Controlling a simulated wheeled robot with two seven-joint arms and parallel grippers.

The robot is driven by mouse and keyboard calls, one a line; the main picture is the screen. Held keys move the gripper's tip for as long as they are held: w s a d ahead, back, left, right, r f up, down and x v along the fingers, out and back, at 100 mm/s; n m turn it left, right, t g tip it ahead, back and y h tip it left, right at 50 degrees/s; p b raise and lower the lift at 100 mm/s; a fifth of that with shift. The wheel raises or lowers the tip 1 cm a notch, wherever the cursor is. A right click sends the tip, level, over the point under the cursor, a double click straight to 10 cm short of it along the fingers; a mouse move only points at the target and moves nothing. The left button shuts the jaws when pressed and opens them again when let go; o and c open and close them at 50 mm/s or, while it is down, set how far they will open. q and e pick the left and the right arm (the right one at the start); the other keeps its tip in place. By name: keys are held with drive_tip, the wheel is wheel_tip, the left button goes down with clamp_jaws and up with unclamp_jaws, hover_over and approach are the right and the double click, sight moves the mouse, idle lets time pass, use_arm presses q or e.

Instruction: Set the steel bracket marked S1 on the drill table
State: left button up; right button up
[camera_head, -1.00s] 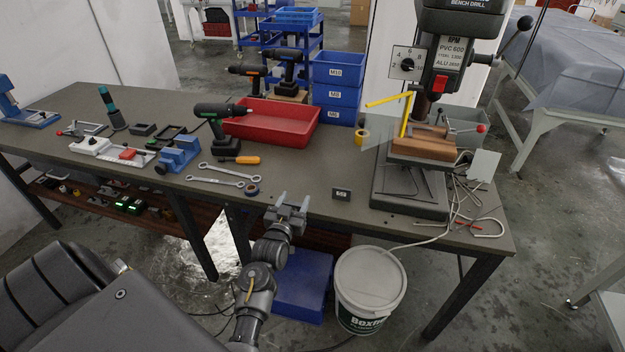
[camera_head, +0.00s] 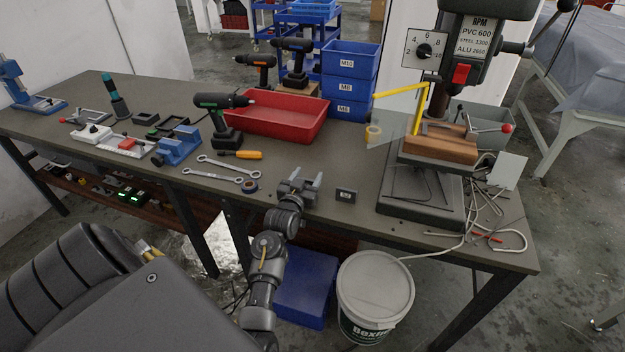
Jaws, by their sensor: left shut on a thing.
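My left gripper (camera_head: 300,184) is at the front edge of the bench, just left of a small dark tag (camera_head: 346,195) whose marking is too small to read surely. It is shut on a small grey metal piece, which looks like the steel bracket; the fingers hide most of it and no S1 mark shows on it. The bench drill (camera_head: 468,60) stands at the right. Its drill table (camera_head: 437,151) carries a brown block and a vise-like clamp with a red-knobbed handle, behind a clear guard with a yellow frame. My right gripper is not in view.
The drill's base (camera_head: 420,208) and loose cables (camera_head: 490,215) take up the bench's right end. A red tray (camera_head: 275,118), blue bins (camera_head: 347,85), a cordless drill (camera_head: 222,115) and spanners (camera_head: 222,170) lie further left. A white bucket (camera_head: 375,290) stands below the front edge.

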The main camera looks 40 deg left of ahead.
use_arm(q)
drive_tip(key=shift+s+r, duration=0.25)
drive_tip(key=shift+s, duration=0.15)
drive_tip(key=shift+d, duration=0.1)
drive_tip(key=shift+w+f, duration=0.15)
drive_tip(key=shift+f, duration=0.1)
drive_tip(key=o, duration=0.8)
drive_tip(key=shift+f, duration=0.15)
drive_tip(key=o, duration=0.4)
drive_tip(key=shift+c, duration=0.2)
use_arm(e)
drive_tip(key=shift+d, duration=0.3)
use_arm(q)
drive_tip(key=v, duration=1.2)
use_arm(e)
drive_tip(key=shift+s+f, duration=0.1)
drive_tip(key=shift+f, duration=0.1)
